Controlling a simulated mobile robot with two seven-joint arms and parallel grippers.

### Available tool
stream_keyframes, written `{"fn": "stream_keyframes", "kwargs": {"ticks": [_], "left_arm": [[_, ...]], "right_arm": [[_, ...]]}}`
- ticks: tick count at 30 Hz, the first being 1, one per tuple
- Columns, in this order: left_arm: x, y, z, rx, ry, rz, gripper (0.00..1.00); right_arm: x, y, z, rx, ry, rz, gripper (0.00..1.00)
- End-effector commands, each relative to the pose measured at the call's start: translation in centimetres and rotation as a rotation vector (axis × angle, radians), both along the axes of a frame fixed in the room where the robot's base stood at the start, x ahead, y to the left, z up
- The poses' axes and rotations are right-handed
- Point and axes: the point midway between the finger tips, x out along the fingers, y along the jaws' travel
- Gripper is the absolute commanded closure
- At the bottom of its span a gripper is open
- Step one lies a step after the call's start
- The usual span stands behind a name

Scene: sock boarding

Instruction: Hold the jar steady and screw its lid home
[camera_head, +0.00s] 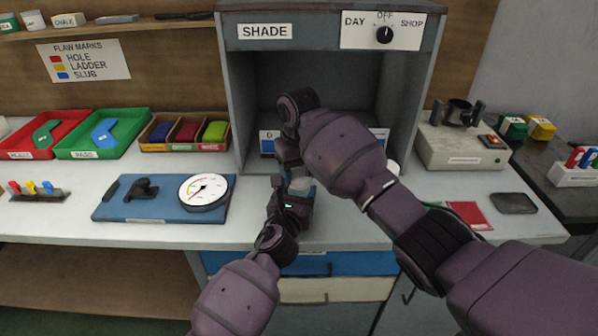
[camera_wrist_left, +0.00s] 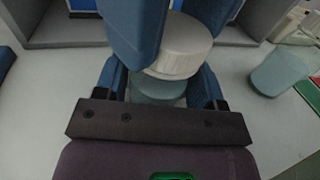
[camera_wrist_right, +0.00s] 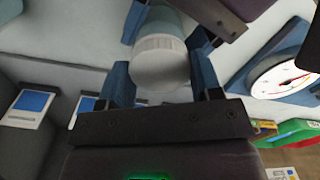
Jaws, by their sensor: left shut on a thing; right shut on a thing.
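A pale blue-green jar (camera_head: 301,186) is held just above or on the front of the bench; I cannot tell whether it touches. My left gripper (camera_head: 293,192) is shut around the jar, whose body shows between its blue fingers in the left wrist view (camera_wrist_left: 158,89). A white ribbed lid (camera_wrist_left: 184,46) is at the jar's mouth, roughly in line with it. My right gripper (camera_wrist_right: 162,80) is shut on the lid (camera_wrist_right: 160,62) from above. The right forearm hides much of the lid in the head view. How far the lid sits down on the jar cannot be told.
A blue mat (camera_head: 150,211) with a dial gauge (camera_head: 206,191) lies left of the jar. The grey shade booth (camera_head: 240,90) stands behind. A grey-green cup-like thing (camera_wrist_left: 284,72) stands right of the jar in the left wrist view. A red card (camera_head: 468,214) lies farther right.

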Motion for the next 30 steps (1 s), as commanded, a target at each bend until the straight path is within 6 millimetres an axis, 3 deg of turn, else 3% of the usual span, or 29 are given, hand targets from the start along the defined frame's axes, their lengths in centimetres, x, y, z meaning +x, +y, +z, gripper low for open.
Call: {"fn": "stream_keyframes", "kwargs": {"ticks": [15, 18, 22, 23, 27, 30], "left_arm": [[-0.01, 0.01, -0.06, 0.000, 0.001, 0.000, 1.00], [-0.01, 0.01, -0.06, 0.000, 0.001, 0.000, 1.00], [-0.01, 0.01, -0.06, 0.000, 0.001, 0.000, 1.00], [-0.01, 0.01, -0.06, 0.000, 0.001, 0.000, 1.00], [-0.01, 0.00, -0.06, 0.000, 0.001, 0.000, 1.00], [-0.01, 0.00, -0.06, 0.000, 0.001, 0.000, 1.00]], "right_arm": [[-0.06, 0.10, -0.06, 0.002, 0.004, -0.870, 0.70], [-0.02, 0.05, -0.04, 0.001, 0.002, -0.965, 0.70], [-0.01, 0.03, -0.03, 0.001, 0.001, -0.959, 0.70], [0.00, 0.03, -0.02, 0.001, 0.001, -0.958, 0.37], [0.00, 0.02, -0.03, 0.001, 0.001, -0.957, 0.16], [0.00, 0.01, -0.03, 0.001, 0.001, -0.956, 0.16]]}}
